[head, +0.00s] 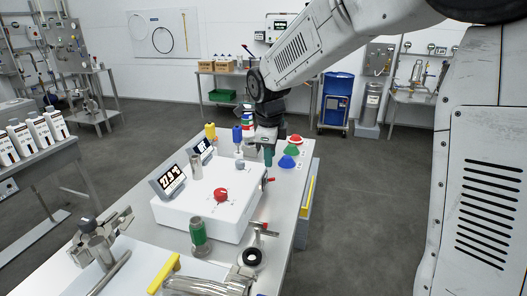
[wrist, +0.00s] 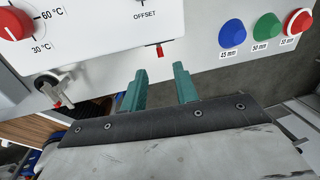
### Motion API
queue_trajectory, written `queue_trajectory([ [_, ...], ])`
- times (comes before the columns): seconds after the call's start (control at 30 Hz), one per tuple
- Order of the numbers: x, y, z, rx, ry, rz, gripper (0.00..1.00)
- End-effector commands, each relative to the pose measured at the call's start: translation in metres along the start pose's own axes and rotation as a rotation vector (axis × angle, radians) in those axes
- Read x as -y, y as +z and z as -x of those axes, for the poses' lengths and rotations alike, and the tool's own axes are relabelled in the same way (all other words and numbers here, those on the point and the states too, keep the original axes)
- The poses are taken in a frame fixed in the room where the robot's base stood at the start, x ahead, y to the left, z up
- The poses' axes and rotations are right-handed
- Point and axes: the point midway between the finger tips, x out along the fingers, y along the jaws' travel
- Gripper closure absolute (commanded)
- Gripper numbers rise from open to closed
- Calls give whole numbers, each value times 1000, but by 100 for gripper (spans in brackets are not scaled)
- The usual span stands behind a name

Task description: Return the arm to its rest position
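My gripper (head: 267,156) reaches out over the far part of the metal table in the head view, with my arm extended from the upper right. In the wrist view my gripper (wrist: 161,87) shows two teal fingers, set apart with an empty gap between them. They hang in front of a white panel with a red-tipped part (wrist: 159,50) just beyond. Nothing is held.
A white box (head: 208,203) with a red knob (head: 221,194) and a display (head: 172,181) stands on the metal table. Blue, green and red cones (head: 287,162) lie right of my gripper. A clamp-like metal fitting (head: 98,243) lies near the front. Grey floor (head: 350,220) is open to the right.

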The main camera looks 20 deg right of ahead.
Motion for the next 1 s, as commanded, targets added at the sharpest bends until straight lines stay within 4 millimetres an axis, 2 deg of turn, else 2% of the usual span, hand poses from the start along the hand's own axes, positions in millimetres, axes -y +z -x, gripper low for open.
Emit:
queue_trajectory([
  [0.2,0,0,0,-1,2,55,70],
  [0.27,-2,-1,0,-6,8,132,70],
  [0.37,-12,-8,-6,-21,46,336,70],
  [0.43,-26,-17,-10,-30,89,515,70],
  [0.57,-56,-42,1,-16,152,851,70],
  [0.77,-109,-90,32,49,210,1352,70],
  [1.0,-184,-154,68,152,202,1885,70],
])
